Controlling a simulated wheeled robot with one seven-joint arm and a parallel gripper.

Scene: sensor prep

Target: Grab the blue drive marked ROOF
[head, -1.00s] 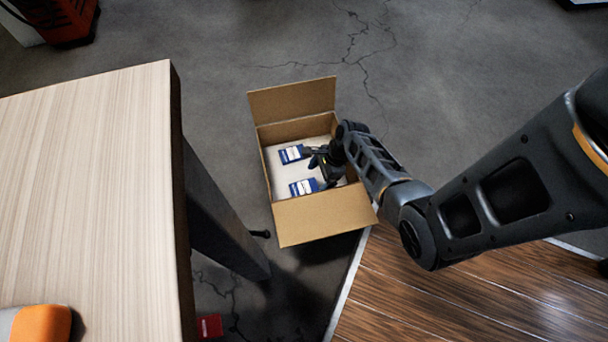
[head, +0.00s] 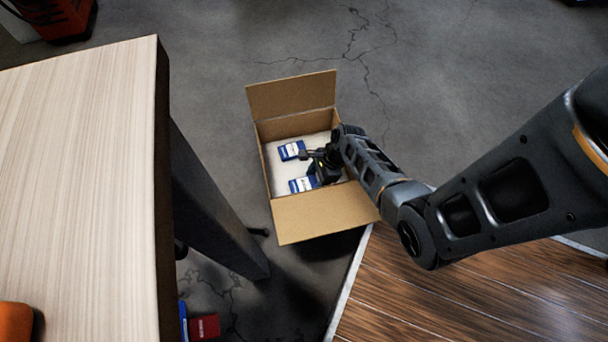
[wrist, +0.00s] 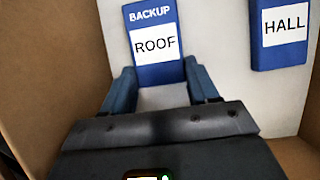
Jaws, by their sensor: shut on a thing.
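The blue drive marked ROOF (wrist: 155,18) lies in the cardboard box, its white label and the word BACKUP facing up in the wrist view. My gripper (wrist: 160,74) is shut on its near end, one finger on each side. A second blue drive, marked HALL (wrist: 283,55), lies apart to the right. In the head view my gripper (head: 314,170) is inside the box at the lower blue drive (head: 301,185), which appears to be ROOF. The upper blue drive (head: 290,150) appears to be HALL. The labels are too small to read there.
The open cardboard box (head: 322,219) stands on the grey floor, flaps spread, its walls close around my gripper. A wooden-topped table (head: 80,180) stands at left. A red item (head: 204,327) and a blue item (head: 183,318) lie by its leg. The floor behind the box is clear.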

